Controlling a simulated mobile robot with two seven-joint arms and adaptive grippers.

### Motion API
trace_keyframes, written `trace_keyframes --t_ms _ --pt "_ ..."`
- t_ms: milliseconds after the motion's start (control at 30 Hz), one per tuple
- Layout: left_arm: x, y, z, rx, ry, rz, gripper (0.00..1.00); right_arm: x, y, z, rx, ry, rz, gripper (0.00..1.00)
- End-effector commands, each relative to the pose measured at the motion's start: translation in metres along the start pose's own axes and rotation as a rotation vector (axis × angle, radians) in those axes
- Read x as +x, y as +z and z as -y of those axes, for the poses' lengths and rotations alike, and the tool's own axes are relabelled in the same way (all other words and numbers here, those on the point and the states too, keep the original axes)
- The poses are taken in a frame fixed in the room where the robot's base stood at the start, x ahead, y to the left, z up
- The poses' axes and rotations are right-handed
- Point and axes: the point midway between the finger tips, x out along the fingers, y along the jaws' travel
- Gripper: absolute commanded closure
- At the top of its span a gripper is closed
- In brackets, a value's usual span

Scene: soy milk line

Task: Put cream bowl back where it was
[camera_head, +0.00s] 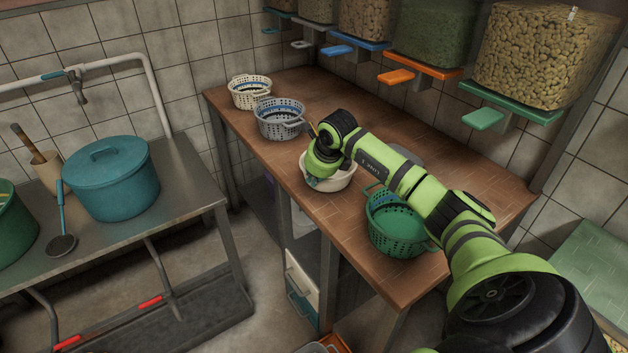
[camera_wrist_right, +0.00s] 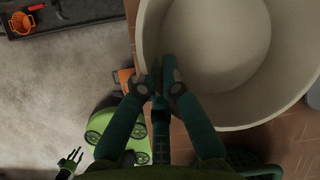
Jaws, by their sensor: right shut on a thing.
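The cream bowl (camera_head: 341,181) is at the front edge of the brown worktop, between the grey colander and the green colander. My right gripper (camera_head: 313,182) is shut on its near rim, and the arm hides part of the bowl. In the right wrist view the empty bowl (camera_wrist_right: 215,45) fills the upper right, with the fingers (camera_wrist_right: 163,80) meeting at its wall. I cannot tell whether its base touches the worktop.
On the worktop (camera_head: 283,163) stand a cream colander (camera_head: 250,93), a grey colander (camera_head: 279,120) and a green colander (camera_head: 391,240). A grey item lies partly hidden behind my arm. Bean dispensers (camera_head: 548,50) hang above the back. A metal table with a teal pot (camera_head: 110,185) is at left.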

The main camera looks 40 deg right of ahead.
Motion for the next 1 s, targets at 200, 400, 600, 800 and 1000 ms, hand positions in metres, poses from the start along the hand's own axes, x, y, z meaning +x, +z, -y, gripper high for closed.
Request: trace_keyframes --t_ms 200,400,600,800,1000 --pt "-0.004 -0.001 0.0 0.0 0.0 -0.001 0.52 0.014 -0.006 -0.003 0.0 -0.001 0.002 1.0" --pt "-0.002 -0.001 0.0 0.0 0.0 -0.001 0.52 0.016 -0.007 -0.003 0.0 -0.001 0.001 1.0" --pt "-0.002 -0.001 0.0 0.0 0.0 -0.001 0.52 0.015 -0.007 -0.004 0.0 0.0 0.001 0.7" --pt "-0.003 -0.001 0.0 -0.001 0.0 -0.001 0.52 0.015 -0.006 -0.003 0.0 0.0 0.001 0.7" --pt "-0.002 -0.001 0.0 -0.001 0.0 -0.001 0.52 -0.002 -0.006 -0.002 -0.002 -0.003 0.004 0.7"
